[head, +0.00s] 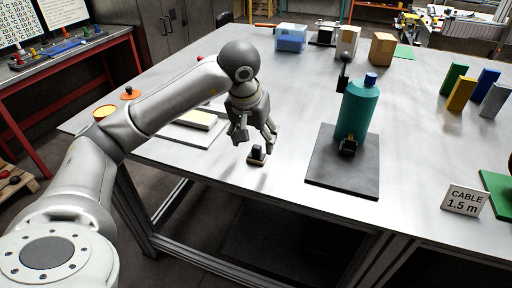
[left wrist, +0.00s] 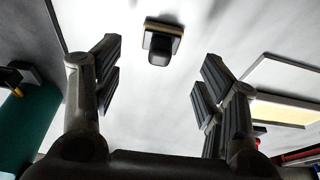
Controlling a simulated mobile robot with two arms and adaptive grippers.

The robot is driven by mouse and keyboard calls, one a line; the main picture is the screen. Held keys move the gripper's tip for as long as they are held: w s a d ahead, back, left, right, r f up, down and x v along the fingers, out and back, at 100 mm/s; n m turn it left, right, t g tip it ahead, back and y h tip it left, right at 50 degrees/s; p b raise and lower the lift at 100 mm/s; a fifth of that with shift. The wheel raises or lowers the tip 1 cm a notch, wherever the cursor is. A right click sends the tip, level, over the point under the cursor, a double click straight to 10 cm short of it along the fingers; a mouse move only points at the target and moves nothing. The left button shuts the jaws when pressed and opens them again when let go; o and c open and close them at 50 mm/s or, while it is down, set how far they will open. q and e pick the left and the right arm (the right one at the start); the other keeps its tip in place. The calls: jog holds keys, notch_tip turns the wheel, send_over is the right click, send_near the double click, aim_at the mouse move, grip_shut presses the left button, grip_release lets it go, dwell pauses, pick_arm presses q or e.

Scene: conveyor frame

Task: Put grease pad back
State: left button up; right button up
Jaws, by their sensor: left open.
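The grease pad, a small dark block with a black knob and a tan edge (head: 257,155), rests on the grey table near its front edge. It also shows in the left wrist view (left wrist: 161,42), ahead of the fingers and centred between them. My left gripper (head: 256,140) is open and empty just above the pad, with its fingers pointing down. A gap shows between the fingers and the pad in the left wrist view (left wrist: 160,90). My right gripper is not in view.
A teal bottle (head: 358,108) with a black clamp stands on a dark plate (head: 325,170) right of the gripper. A white tray with a pale pad (head: 190,134) lies to the left, partly behind my arm. A "CABLE 1.5 m" sign (head: 464,199) stands at right.

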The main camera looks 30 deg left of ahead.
pick_arm(q)
jog(key=v, duration=0.6)
jog(key=shift+r, duration=0.35)
